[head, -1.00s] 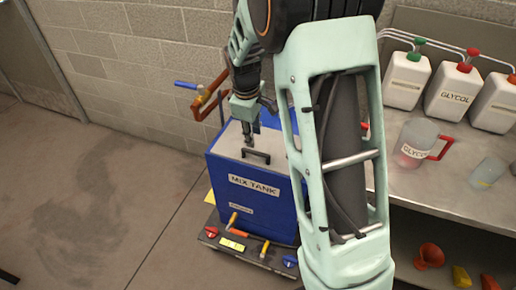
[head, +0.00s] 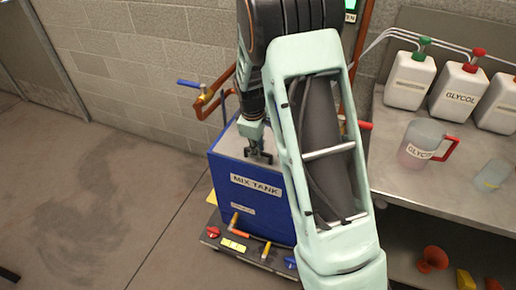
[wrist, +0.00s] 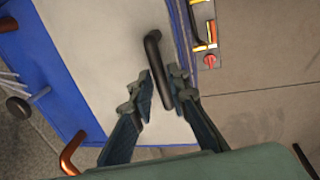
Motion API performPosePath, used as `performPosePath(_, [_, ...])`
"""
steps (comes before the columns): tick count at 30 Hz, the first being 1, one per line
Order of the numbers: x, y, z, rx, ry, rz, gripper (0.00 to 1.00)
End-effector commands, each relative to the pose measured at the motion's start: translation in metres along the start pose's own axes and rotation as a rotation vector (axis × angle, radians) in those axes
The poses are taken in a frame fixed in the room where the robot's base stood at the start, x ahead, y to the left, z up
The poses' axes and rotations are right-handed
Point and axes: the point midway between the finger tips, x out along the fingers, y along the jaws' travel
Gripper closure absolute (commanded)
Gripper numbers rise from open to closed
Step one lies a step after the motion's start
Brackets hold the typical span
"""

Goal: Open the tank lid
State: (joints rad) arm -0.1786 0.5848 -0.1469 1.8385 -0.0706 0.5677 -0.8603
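The mix tank (head: 228,190) is a blue box with a grey-white lid (head: 229,143), which lies closed on top. A black bar handle (wrist: 155,62) stands on the lid, and the lid also fills the middle of the wrist view (wrist: 95,50). My gripper (wrist: 160,88) is open, with one finger on each side of the handle's lower end in that view. I cannot tell whether either finger touches the handle. In the head view my gripper (head: 258,153) is over the lid at the handle, and my arm hides the tank's right side.
A steel bench (head: 392,140) at the right holds white jugs (head: 454,92) and a glycol pitcher (head: 418,145). Copper pipes (head: 214,103) with a blue-handled valve (head: 189,83) stand behind the tank. Several coloured valves sit at its base. The floor at the left is clear.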

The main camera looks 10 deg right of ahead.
Motion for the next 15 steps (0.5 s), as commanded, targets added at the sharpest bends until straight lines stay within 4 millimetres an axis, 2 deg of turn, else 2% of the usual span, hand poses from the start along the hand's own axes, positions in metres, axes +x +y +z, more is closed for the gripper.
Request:
performPosePath(1, [-0.0001,-0.0001,0.0000,0.000,0.000,0.000,0.92])
performPosePath(3, [-0.0001,-0.0001,0.0000,0.000,0.000,0.000,1.00])
performPosePath(15, [-0.0008,0.0002,0.0000,0.000,0.000,-0.002,1.00])
